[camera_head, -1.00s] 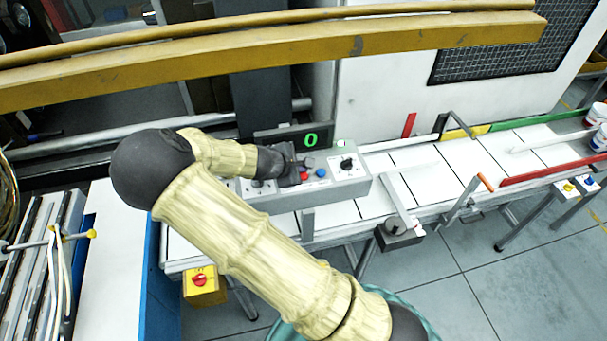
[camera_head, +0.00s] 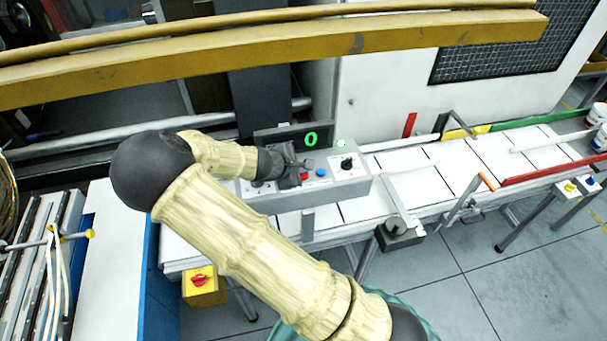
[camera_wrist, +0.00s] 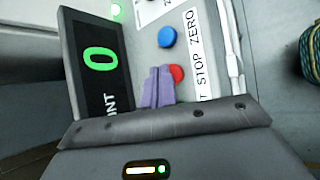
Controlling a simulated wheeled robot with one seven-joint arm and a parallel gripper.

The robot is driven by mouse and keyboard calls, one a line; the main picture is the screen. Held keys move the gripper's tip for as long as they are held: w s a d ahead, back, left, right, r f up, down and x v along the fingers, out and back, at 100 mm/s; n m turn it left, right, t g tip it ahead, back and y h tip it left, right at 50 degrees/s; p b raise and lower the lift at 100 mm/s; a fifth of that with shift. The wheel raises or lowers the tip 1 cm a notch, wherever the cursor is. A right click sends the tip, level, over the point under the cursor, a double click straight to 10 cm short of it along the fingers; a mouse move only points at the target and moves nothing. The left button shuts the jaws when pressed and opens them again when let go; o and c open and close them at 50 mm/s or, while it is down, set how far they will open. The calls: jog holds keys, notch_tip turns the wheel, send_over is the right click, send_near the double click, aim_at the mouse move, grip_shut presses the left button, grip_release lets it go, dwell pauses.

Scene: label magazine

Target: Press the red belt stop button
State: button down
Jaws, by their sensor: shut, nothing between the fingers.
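The red button (camera_wrist: 177,74) sits on the grey control box (camera_head: 335,182), between a blue button (camera_wrist: 167,37) and my gripper in the wrist view. Its left part is hidden behind the fingertips. In the head view the red button (camera_head: 304,175) shows small, just right of my wrist. My gripper (camera_wrist: 158,72) is shut and empty, its purple-grey fingers side by side, with the tips at the red button's edge. I cannot tell whether they touch it. A label beside the buttons reads "STOP ZERO" (camera_wrist: 199,62).
A dark counter display (camera_wrist: 97,65) with a green 0 stands beside the buttons. A black knob (camera_head: 346,164) is at the box's right end. The white conveyor (camera_head: 430,185) runs to the right. A yellow box with a red switch (camera_head: 200,281) hangs below.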

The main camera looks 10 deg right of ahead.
jog(key=shift+f+b, duration=0.4)
jog(key=shift+f, duration=0.1)
dwell(0.7)
jog(key=shift+r, duration=0.1)
jog(key=shift+r+p, duration=0.75)
jog(key=shift+r, duration=0.1)
jog(key=shift+r+p, duration=1.95)
jog(key=shift+r, duration=0.6)
